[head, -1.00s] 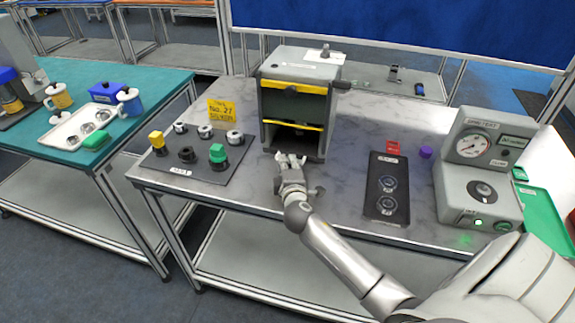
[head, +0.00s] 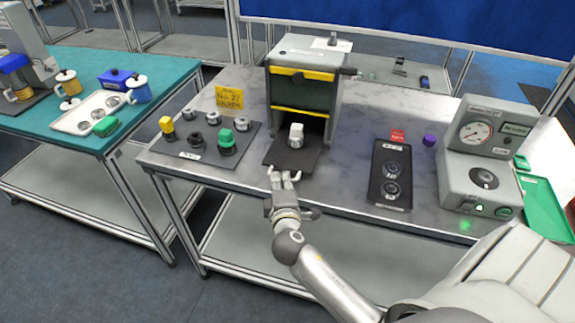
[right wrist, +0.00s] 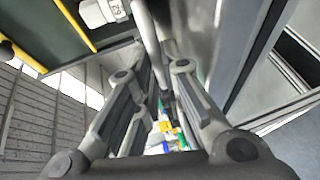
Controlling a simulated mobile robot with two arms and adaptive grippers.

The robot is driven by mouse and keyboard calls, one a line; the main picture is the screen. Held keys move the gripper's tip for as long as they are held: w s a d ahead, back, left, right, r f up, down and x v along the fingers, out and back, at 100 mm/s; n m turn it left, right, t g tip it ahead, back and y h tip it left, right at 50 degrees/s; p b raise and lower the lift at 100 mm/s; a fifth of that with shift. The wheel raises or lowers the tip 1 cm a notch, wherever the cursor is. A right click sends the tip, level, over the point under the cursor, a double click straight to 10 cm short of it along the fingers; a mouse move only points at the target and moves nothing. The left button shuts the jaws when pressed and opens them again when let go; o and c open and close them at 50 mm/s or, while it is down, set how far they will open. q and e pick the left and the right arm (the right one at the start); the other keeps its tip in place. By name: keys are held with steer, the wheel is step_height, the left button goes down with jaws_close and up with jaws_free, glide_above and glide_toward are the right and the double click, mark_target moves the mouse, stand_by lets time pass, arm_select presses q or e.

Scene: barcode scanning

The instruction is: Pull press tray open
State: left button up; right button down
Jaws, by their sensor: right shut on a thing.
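The press (head: 301,85) is a grey box with yellow-edged bars at the back of the metal table. Its dark flat press tray (head: 280,158) sticks out of the lower opening toward me. A white part (head: 296,135) stands on the tray, and it also shows at the top of the right wrist view (right wrist: 98,12). My right gripper (head: 284,178) is at the tray's front edge, shut on the tray's front; the exact grip is hard to see. In the right wrist view a pale bar (right wrist: 146,28) runs up from between the fingers. My left gripper is not in view.
Left of the press is a dark board (head: 205,150) with several knobs. To the right are a black two-dial panel (head: 391,172) and a grey gauge unit (head: 480,155). The table's front edge lies just below the tray, with bare tabletop between tray and dial panel.

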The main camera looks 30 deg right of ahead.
steer(key=shift+s+a+f, duration=0.15)
steer(key=shift+s+a, duration=0.3)
steer(key=shift+a, duration=0.1)
steer(key=shift+s+a, duration=0.15)
steer(key=shift+s, duration=0.05)
steer(key=c, duration=1.8)
jaws_free()
steer(key=shift+w, duration=0.1)
steer(key=shift+c, duration=0.2)
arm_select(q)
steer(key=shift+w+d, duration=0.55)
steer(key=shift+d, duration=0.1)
arm_select(e)
steer(key=v, duration=1.2)
